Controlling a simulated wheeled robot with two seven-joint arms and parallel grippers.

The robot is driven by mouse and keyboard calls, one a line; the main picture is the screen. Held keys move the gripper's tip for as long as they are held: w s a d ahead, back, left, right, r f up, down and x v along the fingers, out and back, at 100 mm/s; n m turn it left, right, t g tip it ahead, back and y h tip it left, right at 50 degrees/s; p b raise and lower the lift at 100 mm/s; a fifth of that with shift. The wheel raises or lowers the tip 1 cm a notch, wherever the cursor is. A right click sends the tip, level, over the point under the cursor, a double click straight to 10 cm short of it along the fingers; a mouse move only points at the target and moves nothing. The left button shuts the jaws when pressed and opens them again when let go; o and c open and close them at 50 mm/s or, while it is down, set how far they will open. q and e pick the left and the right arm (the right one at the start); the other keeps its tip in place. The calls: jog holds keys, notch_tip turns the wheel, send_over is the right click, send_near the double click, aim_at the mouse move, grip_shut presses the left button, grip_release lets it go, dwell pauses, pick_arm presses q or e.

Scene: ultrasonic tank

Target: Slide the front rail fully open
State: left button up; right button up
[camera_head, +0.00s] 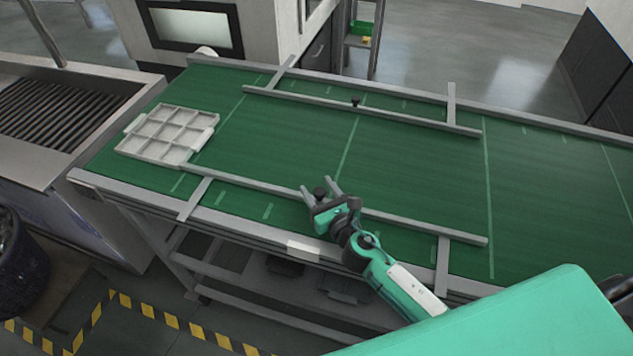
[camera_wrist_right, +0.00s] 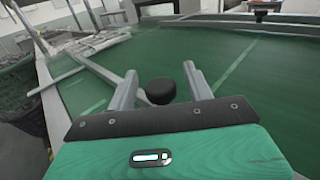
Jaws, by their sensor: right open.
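The front rail (camera_head: 415,223) is a long grey bar lying along the near side of the green conveyor belt, with a cross arm near each end. A dark round knob (camera_head: 319,192) stands near the middle of this rail. My right gripper (camera_head: 319,187) is at the knob, its two fingers open on either side of it. In the right wrist view the knob (camera_wrist_right: 160,91) shows between the open fingertips (camera_wrist_right: 160,80), with space on both sides. My left gripper is in neither view.
The back rail (camera_head: 370,107) with its own knob (camera_head: 355,100) lies across the belt. A white compartment tray (camera_head: 127,144) sits on the belt's left end. A tank with a ribbed bottom (camera_head: 50,110) stands left of the belt. The belt's middle (camera_head: 270,150) is clear.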

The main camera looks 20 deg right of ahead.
jog(key=shift+w+a, duration=0.1)
jog(key=shift+w, duration=0.55)
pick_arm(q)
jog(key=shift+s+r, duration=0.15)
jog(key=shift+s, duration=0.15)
pick_arm(e)
grip_shut()
jog(key=s+a, duration=0.1)
jog(key=s, duration=0.1)
jog(key=s+a, duration=0.3)
jog(key=s, duration=0.2)
jog(key=shift+a, duration=0.4)
jog(key=shift+w+f, duration=0.1)
jog(key=shift+f, duration=0.05)
grip_release()
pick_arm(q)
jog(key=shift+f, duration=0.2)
